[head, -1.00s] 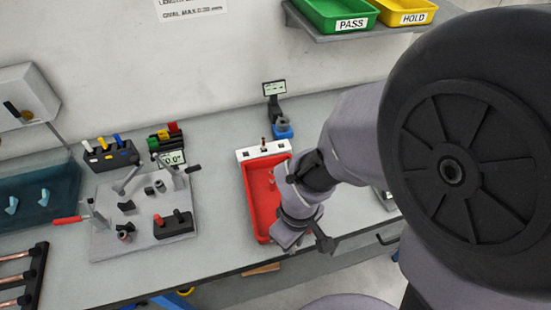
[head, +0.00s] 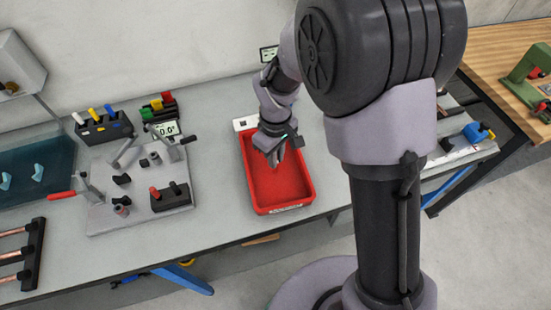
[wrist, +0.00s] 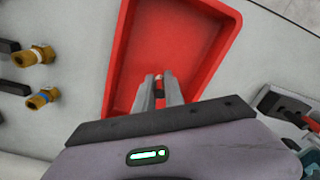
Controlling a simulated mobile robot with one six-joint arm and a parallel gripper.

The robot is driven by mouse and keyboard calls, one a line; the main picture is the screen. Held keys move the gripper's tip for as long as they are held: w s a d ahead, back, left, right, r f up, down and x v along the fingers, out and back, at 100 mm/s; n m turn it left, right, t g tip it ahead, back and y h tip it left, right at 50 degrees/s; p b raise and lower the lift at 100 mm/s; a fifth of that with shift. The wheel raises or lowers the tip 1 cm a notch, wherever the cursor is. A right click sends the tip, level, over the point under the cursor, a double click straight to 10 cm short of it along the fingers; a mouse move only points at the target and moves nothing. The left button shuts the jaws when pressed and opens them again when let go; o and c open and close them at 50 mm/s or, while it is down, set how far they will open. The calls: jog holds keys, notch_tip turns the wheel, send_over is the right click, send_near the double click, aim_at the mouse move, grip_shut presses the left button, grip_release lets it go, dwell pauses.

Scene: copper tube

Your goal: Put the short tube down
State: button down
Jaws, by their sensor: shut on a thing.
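My gripper (head: 274,158) is over the red tray (head: 282,209), pointing down into it. In the wrist view its two grey fingers (wrist: 160,92) are closed together over the red tray floor (wrist: 178,45). A small copper-coloured end shows between the fingertips, which I take to be the short tube (wrist: 159,78). The fingers hide most of it. In the head view the tube cannot be made out. I cannot tell whether it touches the tray floor. The visible tray floor is bare.
A white block (head: 240,124) stands behind the tray, partly hidden by my arm. Left of the tray is a grey fixture plate (head: 120,210) with clamps and posts. A rack with long copper tubes (head: 14,257) is at far left. Brass fittings (wrist: 38,56) show in the wrist view.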

jog(key=shift+f, duration=0.85)
jog(key=shift+r, duration=0.15)
jog(key=c, duration=1.8)
grip_release()
jog(key=shift+f, duration=0.2)
jog(key=shift+c, duration=0.2)
jog(key=o, duration=0.4)
